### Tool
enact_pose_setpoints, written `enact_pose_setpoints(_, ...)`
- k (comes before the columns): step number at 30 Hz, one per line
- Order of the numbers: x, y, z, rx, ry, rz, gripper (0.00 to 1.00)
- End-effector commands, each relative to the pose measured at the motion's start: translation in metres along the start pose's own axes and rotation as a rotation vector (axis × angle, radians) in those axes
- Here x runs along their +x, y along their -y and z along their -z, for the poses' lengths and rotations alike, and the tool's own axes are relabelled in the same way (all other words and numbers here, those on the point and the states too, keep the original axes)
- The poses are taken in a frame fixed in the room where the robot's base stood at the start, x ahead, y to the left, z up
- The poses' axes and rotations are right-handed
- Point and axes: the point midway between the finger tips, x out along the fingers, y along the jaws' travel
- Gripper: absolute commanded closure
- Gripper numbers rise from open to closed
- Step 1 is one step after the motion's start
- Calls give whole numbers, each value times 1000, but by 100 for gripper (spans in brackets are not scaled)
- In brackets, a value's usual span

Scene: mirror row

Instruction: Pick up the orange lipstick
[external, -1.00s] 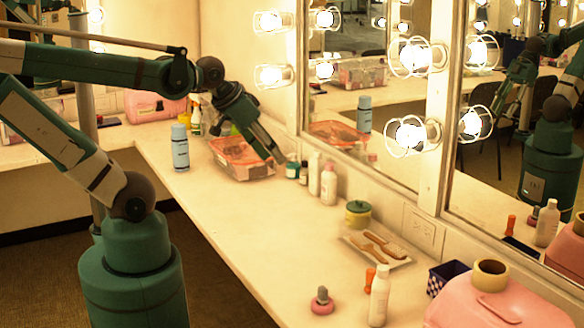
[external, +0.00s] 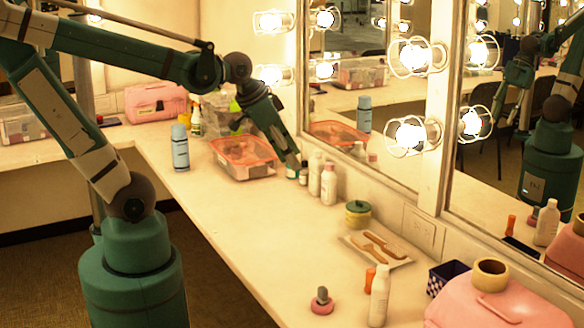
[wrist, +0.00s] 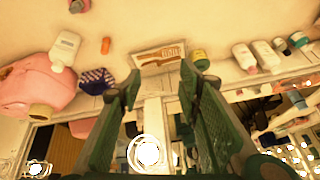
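The orange lipstick (external: 370,279) stands near the front of the counter, partly hidden by a white bottle (external: 380,296). In the wrist view the lipstick (wrist: 106,45) is a small orange piece at upper left, beside the white bottle (wrist: 64,48). My gripper (external: 294,166) is up by the mirror, over the far part of the counter, well away from the lipstick. In the wrist view my gripper (wrist: 160,86) has its two fingers spread apart with nothing between them.
A pink case (external: 500,305), a dark checkered box (external: 447,275) and a pink-based object (external: 321,301) stand near the lipstick. A brush tray (external: 378,249), green-lidded jar (external: 358,214) and several bottles line the mirror. The counter's middle is clear.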

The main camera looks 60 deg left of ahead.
Motion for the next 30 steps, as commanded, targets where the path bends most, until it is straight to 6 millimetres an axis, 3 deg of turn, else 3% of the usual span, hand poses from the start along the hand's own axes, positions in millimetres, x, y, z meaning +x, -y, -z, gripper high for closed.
enact_pose_setpoints(12,39,-26,34,261,84,-59,65)
enact_pose_setpoints(30,107,-74,68,636,189,-163,65)
